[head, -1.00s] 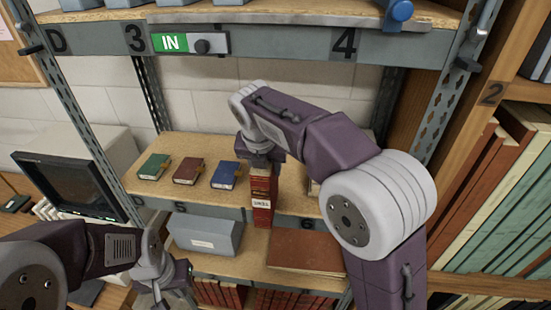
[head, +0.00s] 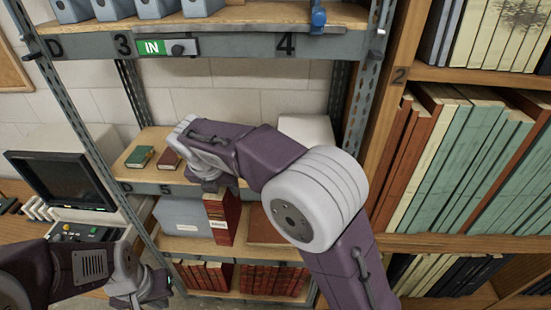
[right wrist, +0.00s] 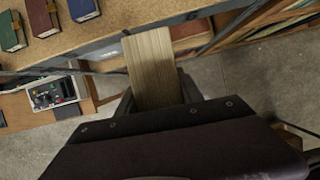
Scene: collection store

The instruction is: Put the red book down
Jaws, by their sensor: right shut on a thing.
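The red book (head: 233,212) hangs upright below my right gripper (head: 211,186), in front of the middle shelf's edge. It has a dark red cover and a white label low on its spine. My right gripper is shut on its upper end. In the right wrist view, the book's pale page edges (right wrist: 153,62) show between the fingers of that gripper (right wrist: 155,98), out past the shelf edge with floor below. My left gripper (head: 148,296) is low at the left, apart from the book; its fingers are too unclear to judge.
The middle shelf (head: 128,178) holds a green book (head: 139,157) and a brown book (head: 168,159); the right wrist view also shows a blue book (right wrist: 83,9). A grey-blue box (head: 185,216) and a large flat brown book (head: 264,228) lie on the shelf below. A monitor (head: 58,178) stands left.

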